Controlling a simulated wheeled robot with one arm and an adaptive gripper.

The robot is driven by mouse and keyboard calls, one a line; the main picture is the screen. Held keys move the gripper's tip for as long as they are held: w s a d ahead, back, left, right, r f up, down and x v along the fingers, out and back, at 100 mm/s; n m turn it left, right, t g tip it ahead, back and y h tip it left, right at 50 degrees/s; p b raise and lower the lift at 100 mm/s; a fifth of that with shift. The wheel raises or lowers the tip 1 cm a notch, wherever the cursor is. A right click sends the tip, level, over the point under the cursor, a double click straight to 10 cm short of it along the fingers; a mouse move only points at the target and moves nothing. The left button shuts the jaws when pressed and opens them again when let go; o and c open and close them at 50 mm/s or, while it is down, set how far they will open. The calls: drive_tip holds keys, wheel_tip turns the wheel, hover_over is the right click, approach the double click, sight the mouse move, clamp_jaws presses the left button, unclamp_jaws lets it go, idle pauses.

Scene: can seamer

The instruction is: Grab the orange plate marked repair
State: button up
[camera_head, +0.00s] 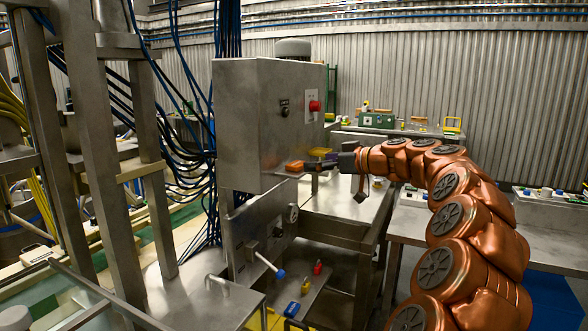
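A small orange piece (295,166) shows at the lower right edge of the grey machine cabinet, just left of my gripper. It may be the orange plate, but no marking is readable on it at this size. My gripper (318,166) is at the end of my copper-coloured arm and points left toward the orange piece. Its fingertips are at or very near the piece. I cannot tell whether they touch it, or whether they are open or shut. A yellow item (319,152) lies just behind the gripper.
The grey cabinet (262,120) with a red button (314,106) stands left of the gripper. A metal table (345,207) lies below it. Red and yellow items (317,268) sit on a lower shelf. A back bench holds a green box (376,120). Blue cables hang at left.

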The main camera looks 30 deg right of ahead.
sight(297, 163)
drive_tip(key=shift+p+x, duration=1.65)
drive_tip(key=shift+x, duration=1.6)
drive_tip(key=shift+f, duration=0.1)
drive_tip(key=shift+c, duration=0.3)
drive_tip(key=c, duration=1)
